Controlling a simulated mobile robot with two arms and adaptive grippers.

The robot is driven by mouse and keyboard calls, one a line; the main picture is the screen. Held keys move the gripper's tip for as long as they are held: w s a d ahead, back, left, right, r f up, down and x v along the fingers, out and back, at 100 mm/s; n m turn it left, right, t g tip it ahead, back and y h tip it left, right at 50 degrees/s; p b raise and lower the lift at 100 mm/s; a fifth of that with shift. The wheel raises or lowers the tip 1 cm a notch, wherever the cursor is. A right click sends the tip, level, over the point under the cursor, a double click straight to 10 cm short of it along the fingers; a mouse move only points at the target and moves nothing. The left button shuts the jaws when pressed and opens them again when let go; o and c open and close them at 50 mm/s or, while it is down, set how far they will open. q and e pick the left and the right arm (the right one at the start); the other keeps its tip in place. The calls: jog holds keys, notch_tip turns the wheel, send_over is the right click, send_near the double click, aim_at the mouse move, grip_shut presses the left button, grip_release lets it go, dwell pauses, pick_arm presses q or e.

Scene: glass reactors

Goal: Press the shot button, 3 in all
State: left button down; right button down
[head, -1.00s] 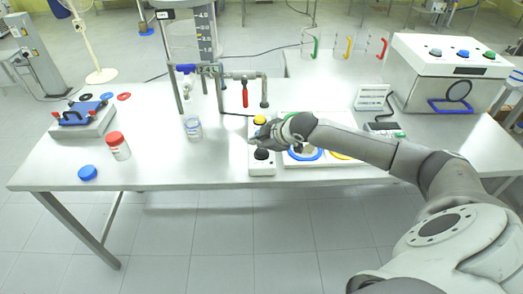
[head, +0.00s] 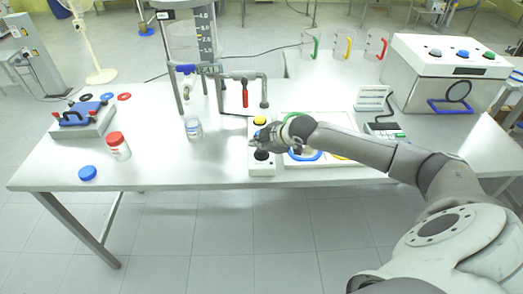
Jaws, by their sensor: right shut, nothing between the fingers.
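A white button box (head: 262,169) stands near the front edge of the table, in the middle of the head view. It has a yellow button (head: 260,120) at its far end and a black button (head: 261,155) at its near end. I cannot read any label that tells which is the shot button. My right gripper (head: 253,143) is shut and empty, over the box between the two buttons. It partly hides the middle of the box, and I cannot tell whether it touches it. My left gripper is not in view.
Left of the box are a glass jar (head: 194,129) under the reactor's outlet, a red-capped bottle (head: 118,146) and a blue lid (head: 88,173). A tray with coloured rings (head: 330,162) lies right of the box, under my right arm.

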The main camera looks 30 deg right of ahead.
aim_at(259, 153)
jog(key=shift+f, duration=0.6)
dwell(0.7)
jog(key=shift+r, duration=0.1)
jog(key=shift+r+p, duration=0.85)
jog(key=shift+p, duration=0.1)
notch_tip(259, 153, up, 5)
jog(key=p, duration=0.5)
dwell(0.3)
dwell(0.5)
